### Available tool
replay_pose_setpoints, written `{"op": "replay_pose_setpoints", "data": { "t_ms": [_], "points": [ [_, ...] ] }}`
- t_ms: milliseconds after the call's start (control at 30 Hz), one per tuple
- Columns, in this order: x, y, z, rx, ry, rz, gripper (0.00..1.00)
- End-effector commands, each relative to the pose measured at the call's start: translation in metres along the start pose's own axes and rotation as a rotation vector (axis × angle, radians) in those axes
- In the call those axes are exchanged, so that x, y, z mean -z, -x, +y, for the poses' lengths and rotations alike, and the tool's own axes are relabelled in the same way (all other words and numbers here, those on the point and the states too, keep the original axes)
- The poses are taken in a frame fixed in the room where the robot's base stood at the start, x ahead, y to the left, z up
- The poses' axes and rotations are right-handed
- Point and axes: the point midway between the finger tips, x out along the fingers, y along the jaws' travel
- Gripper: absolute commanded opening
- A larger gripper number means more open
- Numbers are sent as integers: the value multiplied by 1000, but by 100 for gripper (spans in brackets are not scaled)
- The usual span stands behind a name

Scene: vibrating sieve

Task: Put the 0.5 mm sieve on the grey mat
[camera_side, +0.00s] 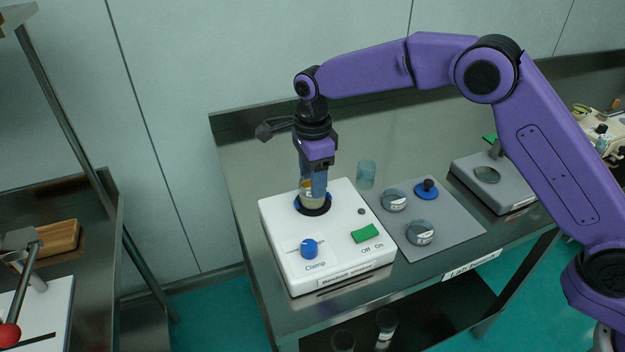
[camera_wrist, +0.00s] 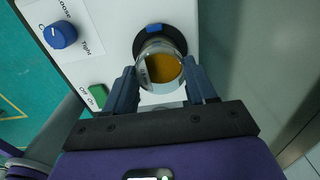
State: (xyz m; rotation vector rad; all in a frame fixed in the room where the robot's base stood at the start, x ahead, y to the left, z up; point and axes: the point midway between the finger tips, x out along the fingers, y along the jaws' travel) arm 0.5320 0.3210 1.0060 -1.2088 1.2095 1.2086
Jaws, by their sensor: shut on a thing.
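My gripper (camera_side: 313,188) is shut on a round clear-walled sieve (camera_side: 311,199) with a yellow-brown inside, at the black round seat of the white shaker (camera_side: 335,225). In the wrist view the fingers (camera_wrist: 162,88) sit on either side of this sieve (camera_wrist: 160,68). The grey mat (camera_side: 450,222) lies right of the shaker. Two round clear sieves, one at the back (camera_side: 394,200) and one nearer the front (camera_side: 420,233), stand on it, with a blue disc with a black knob (camera_side: 427,188).
The shaker has a blue clamp knob (camera_side: 309,248) and a green switch (camera_side: 365,233). A bluish clear cup (camera_side: 366,174) stands behind the mat. A grey device with a round plate (camera_side: 487,176) stands to the right. Bare mat shows at its front right.

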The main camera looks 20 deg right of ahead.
Motion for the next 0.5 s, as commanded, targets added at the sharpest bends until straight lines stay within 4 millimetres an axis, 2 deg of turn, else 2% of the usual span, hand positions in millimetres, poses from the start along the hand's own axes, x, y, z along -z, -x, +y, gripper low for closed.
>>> {"op": "replay_pose_setpoints", "data": {
  "t_ms": [167,300,500],
  "points": [
    [-1,14,-1,3,0,-2,21],
    [0,33,0,4,0,-2,21],
    [13,60,21,3,0,-2,21]
  ]
}}
